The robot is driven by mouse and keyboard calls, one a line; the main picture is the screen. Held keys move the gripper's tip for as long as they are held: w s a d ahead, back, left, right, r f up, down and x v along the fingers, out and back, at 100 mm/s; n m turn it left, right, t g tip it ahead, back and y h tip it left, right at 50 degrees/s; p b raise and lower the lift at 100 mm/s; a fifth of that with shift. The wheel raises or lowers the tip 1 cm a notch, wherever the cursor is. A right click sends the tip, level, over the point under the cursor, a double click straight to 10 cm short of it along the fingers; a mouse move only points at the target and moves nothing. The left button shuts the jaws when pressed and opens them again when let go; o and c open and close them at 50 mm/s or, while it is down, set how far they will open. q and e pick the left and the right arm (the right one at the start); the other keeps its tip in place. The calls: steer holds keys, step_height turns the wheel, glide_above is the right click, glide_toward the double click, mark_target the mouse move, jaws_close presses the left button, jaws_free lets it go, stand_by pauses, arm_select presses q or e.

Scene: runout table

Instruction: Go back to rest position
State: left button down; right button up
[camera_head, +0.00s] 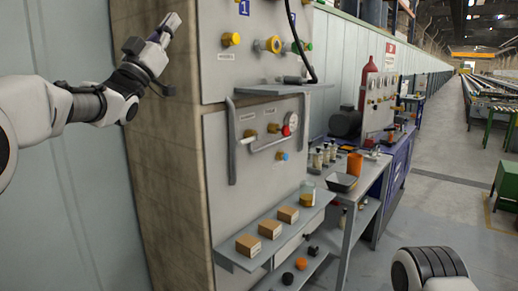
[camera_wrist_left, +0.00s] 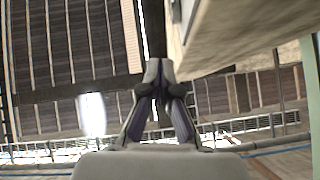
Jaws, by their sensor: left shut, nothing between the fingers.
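My left arm comes in from the left in the head view, raised beside the tall cabinet. My left gripper (camera_head: 172,22) points up and to the right, near the upper left side of the cabinet. In the left wrist view its two fingers (camera_wrist_left: 158,72) meet at the tips, with nothing between them. Of my right arm only a rounded white and dark link shows at the bottom right of the head view. My right gripper is out of view.
The tall cabinet (camera_head: 170,130) stands close to my left gripper; its edge shows in the wrist view (camera_wrist_left: 250,30). Its shelf (camera_head: 238,258) holds small boxes (camera_head: 270,229) and a jar (camera_head: 307,194). A workbench (camera_head: 371,180) stands beyond.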

arm_select(q)
steer(key=w+f+n+g+y, duration=0.1)
steer(key=w+f+n+y, duration=0.15)
steer(key=f, duration=0.85)
steer(key=w+f+n+y, duration=0.2)
steer(key=w+f, duration=0.2)
steer(key=f, duration=0.7)
steer(key=w+f+n+g+y, duration=0.1)
steer(key=w+f+n+y, duration=0.15)
steer(key=f, duration=0.75)
steer(key=s+a+f+n+g+y, duration=0.1)
steer(key=s+f+g+y, duration=0.15)
steer(key=f, duration=1.25)
steer(key=s+a+f+n+g+y, duration=0.1)
steer(key=s+f+n+g+y, duration=0.2)
steer(key=f, duration=1.2)
steer(key=s+a+f+g+y, duration=0.15)
steer(key=s+f+g, duration=0.55)
steer(key=s+f, duration=1.5)
steer(key=s+a+f+m+g+y, duration=0.1)
steer(key=s+g, duration=0.7)
steer(key=s, duration=2)
steer(key=shift+s+a+f+m, duration=0.3)
steer(key=shift+a+f+m, duration=0.3)
steer(key=shift+a, duration=0.3)
